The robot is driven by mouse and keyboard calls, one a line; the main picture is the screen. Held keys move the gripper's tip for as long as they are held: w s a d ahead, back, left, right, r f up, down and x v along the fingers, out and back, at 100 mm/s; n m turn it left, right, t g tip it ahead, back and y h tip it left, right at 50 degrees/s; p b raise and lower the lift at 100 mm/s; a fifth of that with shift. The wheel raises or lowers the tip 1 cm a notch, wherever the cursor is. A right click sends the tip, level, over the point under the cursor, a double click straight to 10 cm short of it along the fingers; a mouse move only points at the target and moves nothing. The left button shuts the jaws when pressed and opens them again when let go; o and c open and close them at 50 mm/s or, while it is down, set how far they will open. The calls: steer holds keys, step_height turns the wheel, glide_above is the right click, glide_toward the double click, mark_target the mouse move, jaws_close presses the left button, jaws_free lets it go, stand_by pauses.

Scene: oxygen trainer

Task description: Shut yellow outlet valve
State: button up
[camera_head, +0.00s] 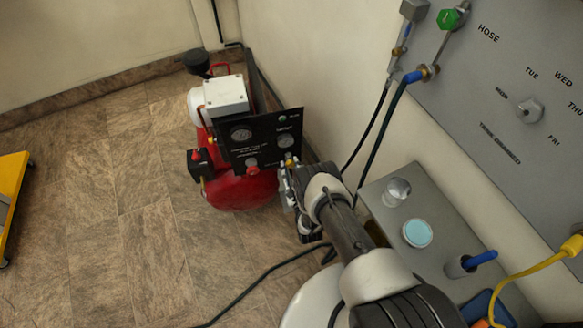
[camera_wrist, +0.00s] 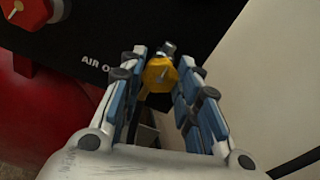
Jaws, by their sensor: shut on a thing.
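The yellow outlet valve (camera_wrist: 160,74) shows in the wrist view on the black panel, beside the lettering "AIR O". It sits between the fingertips of my gripper (camera_wrist: 162,85), which is shut on it. In the head view the yellow valve (camera_head: 290,161) is a small spot at the panel's lower right, and my gripper (camera_head: 288,178) partly hides the area below it. The black panel (camera_head: 262,140) is on the front of a red compressor (camera_head: 240,190).
A red knob (camera_wrist: 18,8) is at the upper left of the wrist view. A grey bench (camera_head: 440,200) with a light blue disc (camera_head: 417,233) stands right of my arm. A dark hose (camera_head: 378,125) hangs by the wall. A yellow cart (camera_head: 12,190) stands far left. Floor left of the compressor is clear.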

steer(key=shift+w+r, duration=0.1)
steer(key=shift+r, duration=0.05)
steer(key=o, duration=1.1)
steer(key=v, duration=0.7)
steer(key=shift+s+d, duration=0.1)
steer(key=shift+s, duration=0.25)
